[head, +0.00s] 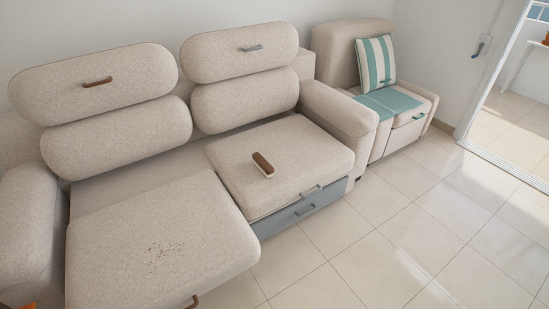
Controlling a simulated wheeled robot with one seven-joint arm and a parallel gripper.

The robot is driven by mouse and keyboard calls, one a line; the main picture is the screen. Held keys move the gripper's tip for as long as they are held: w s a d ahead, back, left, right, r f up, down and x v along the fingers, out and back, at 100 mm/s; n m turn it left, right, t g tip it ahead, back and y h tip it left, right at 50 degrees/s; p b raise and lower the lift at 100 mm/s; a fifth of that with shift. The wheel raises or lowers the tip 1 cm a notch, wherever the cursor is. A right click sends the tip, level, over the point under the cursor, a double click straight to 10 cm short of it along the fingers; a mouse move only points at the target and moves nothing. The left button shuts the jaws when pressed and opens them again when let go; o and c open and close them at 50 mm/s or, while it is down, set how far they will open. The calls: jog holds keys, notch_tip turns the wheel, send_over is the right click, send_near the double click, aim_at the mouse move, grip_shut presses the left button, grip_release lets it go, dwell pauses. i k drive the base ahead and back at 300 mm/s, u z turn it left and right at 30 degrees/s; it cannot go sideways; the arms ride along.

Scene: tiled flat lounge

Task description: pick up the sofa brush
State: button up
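The sofa brush (263,165) has a brown wooden back and pale bristles along one side. It lies on the right seat cushion (305,150) of the beige sofa, near the middle of that cushion. Nothing touches or covers it. My gripper does not show in the head view.
The left seat (120,220) is pulled forward and has dark crumbs (166,250) on it. A grey drawer (300,211) with a handle sits under the right seat. An armchair (345,60) with a striped pillow (376,62) stands beyond. The tiled floor (400,250) at right is clear.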

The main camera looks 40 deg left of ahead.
aim_at(265, 167)
jog(key=u, duration=0.2)
jog(key=i, duration=1.25)
jog(key=u, duration=0.95)
jog(key=i, duration=1)
jog(key=u, duration=1)
jog(key=i, duration=0.55)
jog(key=u, duration=0.25)
